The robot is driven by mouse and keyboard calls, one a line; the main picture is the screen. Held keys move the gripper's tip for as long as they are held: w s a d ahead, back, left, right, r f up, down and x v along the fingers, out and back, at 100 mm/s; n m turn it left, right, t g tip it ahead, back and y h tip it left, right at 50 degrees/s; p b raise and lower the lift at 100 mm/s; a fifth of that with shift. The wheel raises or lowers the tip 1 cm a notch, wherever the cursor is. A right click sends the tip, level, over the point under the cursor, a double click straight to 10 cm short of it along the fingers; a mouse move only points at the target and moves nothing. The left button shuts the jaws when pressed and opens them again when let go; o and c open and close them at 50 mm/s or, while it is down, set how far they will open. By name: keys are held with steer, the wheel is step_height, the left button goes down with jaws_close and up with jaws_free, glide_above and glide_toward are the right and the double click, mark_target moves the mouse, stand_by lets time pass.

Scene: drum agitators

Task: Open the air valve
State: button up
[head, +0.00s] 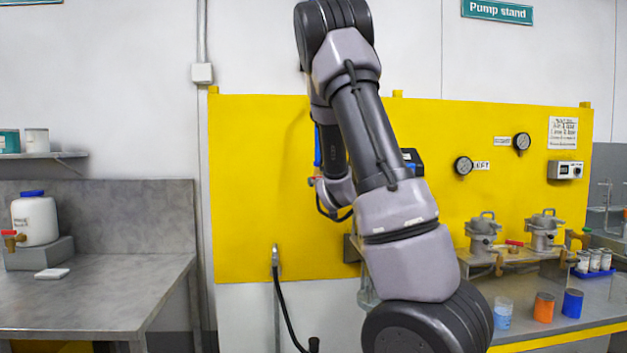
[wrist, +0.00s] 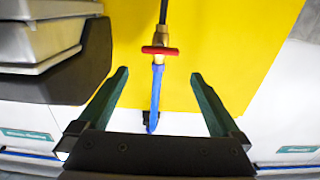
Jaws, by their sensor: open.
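A brass valve (wrist: 161,39) with a red handle (wrist: 160,51) is in front of the yellow panel in the wrist view. The handle lies crosswise to the pipe line. A dark pipe joins one end of the valve and a blue hose (wrist: 157,90) the other. My gripper (wrist: 160,73) is open, with its two green fingers apart on either side of the blue hose. The fingertips are short of the red handle in the picture, and nothing is between them but the hose. In the head view my arm hides most of this spot; a bit of blue (head: 318,146) shows beside it.
The yellow panel (head: 260,190) carries gauges (head: 463,166) at right. Lidded metal pots (head: 483,232) stand on a bench at right, with cups (head: 544,307) in front. A black hose (head: 284,305) hangs below the panel. A grey bench (head: 90,300) with a white jug (head: 35,219) is at left.

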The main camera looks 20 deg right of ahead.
steer(key=x, duration=1)
steer(key=shift+w, duration=0.15)
steer(key=c, duration=1.1)
